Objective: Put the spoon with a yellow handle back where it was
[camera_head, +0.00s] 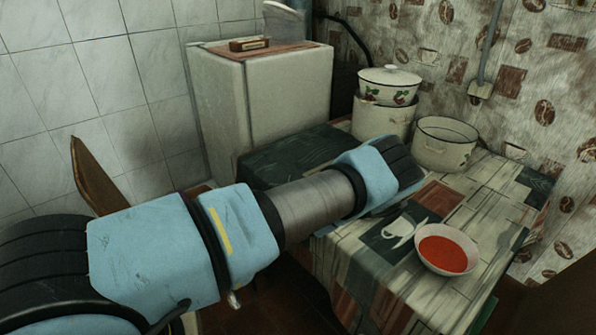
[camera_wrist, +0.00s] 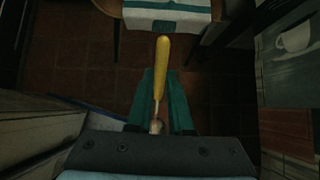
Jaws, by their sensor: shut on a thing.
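The spoon shows in the wrist view, with its long yellow handle (camera_wrist: 162,62) pointing up the picture and its metal part (camera_wrist: 157,110) running down toward the dark palm. My gripper (camera_wrist: 163,80), with green fingers, is shut on the spoon, which lies along the fingers. The spoon's far metal end is partly hidden near the palm. In the wrist view the spoon is over dark floor tiles, beside the table edge. In the head view my arm hides the gripper and the spoon.
A patterned table (camera_head: 365,265) bears a bowl of red soup (camera_head: 447,249), an open enamel pot (camera_head: 445,145) and a lidded pot (camera_head: 389,85) stacked on another pot. A fridge (camera_head: 262,100) stands behind. A cloth-covered seat or surface (camera_wrist: 200,12) shows at the wrist view's top.

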